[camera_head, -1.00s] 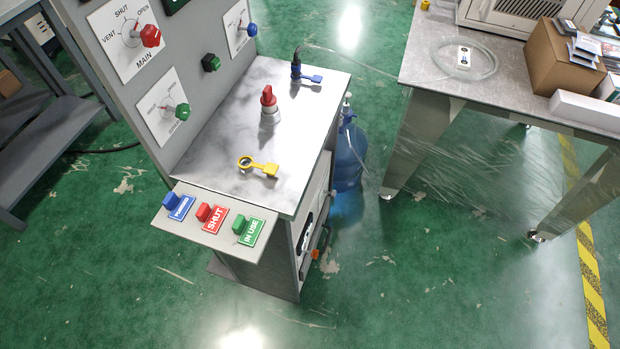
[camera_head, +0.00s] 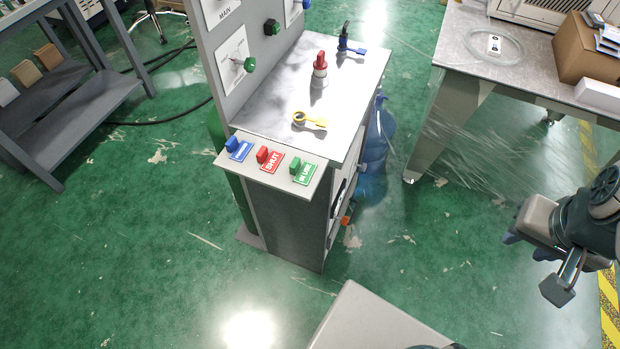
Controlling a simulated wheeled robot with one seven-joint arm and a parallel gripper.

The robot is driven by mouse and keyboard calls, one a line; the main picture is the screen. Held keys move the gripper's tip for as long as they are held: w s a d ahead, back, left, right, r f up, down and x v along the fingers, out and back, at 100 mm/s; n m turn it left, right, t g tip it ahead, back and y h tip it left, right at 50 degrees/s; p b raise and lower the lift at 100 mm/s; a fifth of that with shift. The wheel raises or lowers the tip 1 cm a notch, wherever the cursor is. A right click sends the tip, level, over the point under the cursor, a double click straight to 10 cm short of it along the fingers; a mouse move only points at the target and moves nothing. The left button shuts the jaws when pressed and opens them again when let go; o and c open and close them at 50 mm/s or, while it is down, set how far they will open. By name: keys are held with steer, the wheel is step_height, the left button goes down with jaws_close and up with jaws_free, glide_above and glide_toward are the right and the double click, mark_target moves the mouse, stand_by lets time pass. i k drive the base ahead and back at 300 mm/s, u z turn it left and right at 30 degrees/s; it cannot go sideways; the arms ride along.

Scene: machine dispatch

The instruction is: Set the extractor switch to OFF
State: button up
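No switch that I can read as the extractor switch shows in the head view. A small white plate with dark marks (camera_head: 494,44) lies on the right-hand table inside a clear coiled loop; I cannot tell whether it is a switch. My gripper (camera_head: 527,246) is at the right edge, in the air over the floor, well apart from the panel stand and the table. Its fingers point left and down, small and partly hidden, so their opening is unclear. I see nothing held in it.
A grey panel stand (camera_head: 285,210) carries a green knob (camera_head: 250,64), a red-handled valve (camera_head: 320,65), a yellow key-like tag (camera_head: 312,121) and blue, red and green tagged blocks. A blue water bottle (camera_head: 374,150) stands behind it. A cardboard box (camera_head: 585,52) sits on the right table.

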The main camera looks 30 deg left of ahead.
mark_target(344, 220)
steer(key=u, duration=1.85)
steer(key=k, duration=0.55)
steer(key=z, duration=0.5)
steer(key=i, duration=0.45)
